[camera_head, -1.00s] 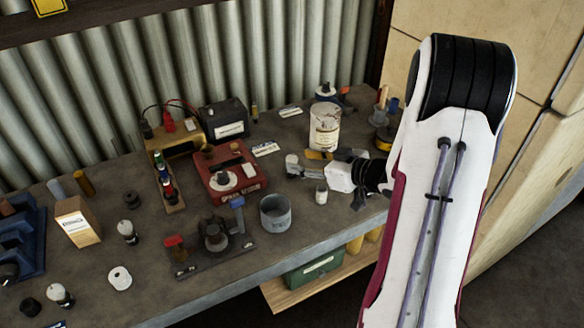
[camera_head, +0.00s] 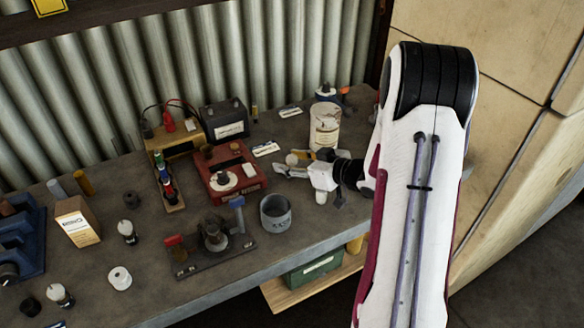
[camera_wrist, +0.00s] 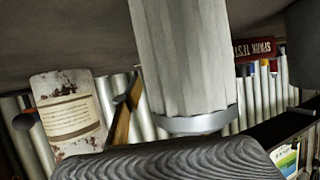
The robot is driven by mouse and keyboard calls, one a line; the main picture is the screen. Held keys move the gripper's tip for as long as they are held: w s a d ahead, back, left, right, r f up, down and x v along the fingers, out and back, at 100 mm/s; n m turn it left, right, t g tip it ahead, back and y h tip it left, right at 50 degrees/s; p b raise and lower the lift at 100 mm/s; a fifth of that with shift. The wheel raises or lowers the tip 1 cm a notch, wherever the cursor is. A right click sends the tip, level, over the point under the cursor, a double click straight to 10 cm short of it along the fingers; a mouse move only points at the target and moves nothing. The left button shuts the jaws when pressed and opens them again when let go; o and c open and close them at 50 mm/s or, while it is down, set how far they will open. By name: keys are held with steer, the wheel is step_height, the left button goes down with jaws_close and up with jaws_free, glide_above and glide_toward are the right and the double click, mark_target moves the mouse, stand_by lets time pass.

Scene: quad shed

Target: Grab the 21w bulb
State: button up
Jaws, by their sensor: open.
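Two small bulb-like pieces with pale tops stand on the bench: one (camera_head: 127,232) left of the middle and one (camera_head: 60,296) near the front left. I cannot read which is the 21w bulb. My gripper (camera_head: 284,164) is open above the right part of the bench, between the red tester and the rusty white can, well to the right of both pieces. In the wrist view, a dark ridged pad fills the bottom and a large pale ribbed shape fills the middle. No bulb is clear there.
The red tester (camera_head: 234,171), grey cup (camera_head: 275,212) and black fixture (camera_head: 212,242) stand between my gripper and the bulbs. The white can (camera_head: 324,128) is behind my gripper. A carton (camera_head: 76,222) and blue rack (camera_head: 22,236) are at left.

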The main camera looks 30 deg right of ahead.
mark_target(292, 154)
stand_by(0.4)
jaws_close()
steer(key=shift+r, duration=0.15)
steer(key=shift+r, duration=4.85)
